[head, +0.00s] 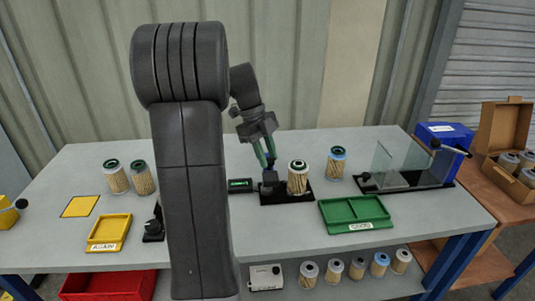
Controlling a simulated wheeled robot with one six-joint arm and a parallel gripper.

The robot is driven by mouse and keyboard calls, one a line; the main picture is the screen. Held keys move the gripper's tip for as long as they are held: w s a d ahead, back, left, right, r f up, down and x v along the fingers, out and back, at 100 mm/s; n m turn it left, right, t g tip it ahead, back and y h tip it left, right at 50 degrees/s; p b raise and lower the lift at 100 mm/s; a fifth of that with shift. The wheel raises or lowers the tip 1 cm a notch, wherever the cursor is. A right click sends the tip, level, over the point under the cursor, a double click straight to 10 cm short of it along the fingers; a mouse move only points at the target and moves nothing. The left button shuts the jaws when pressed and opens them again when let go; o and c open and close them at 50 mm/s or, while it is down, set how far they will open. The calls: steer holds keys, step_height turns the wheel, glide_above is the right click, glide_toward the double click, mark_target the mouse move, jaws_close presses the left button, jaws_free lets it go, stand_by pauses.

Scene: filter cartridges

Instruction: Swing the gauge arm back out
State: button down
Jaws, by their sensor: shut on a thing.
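My gripper (266,160) points down over the middle of the table, its green-tipped fingers at the dark gauge arm (269,178). It is shut on the gauge arm, though the grip itself is small in view. The gauge has a black base plate (287,199) and a small black display with green figures (240,185) to its left. A pleated filter cartridge (297,179) with a dark green top stands upright on the base plate, just right of the gauge arm. I cannot tell whether the arm touches the cartridge.
A blue-capped cartridge (336,163) stands behind right. A green tray (354,215) lies front right. Two cartridges (116,178) and a yellow tray (108,233) are left. My arm hides part of the table.

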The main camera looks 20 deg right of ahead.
steer(key=c, duration=1.1)
jaws_free()
steer(key=v, duration=1.4)
steer(key=shift+p, duration=0.45)
steer(key=shift+a+f, duration=0.1)
steer(key=shift+f, duration=0.05)
steer(key=b+x, duration=0.1)
steer(key=x, duration=1.2)
steer(key=shift+s+f, duration=0.15)
steer(key=shift+f, duration=0.15)
steer(key=shift+r, duration=0.1)
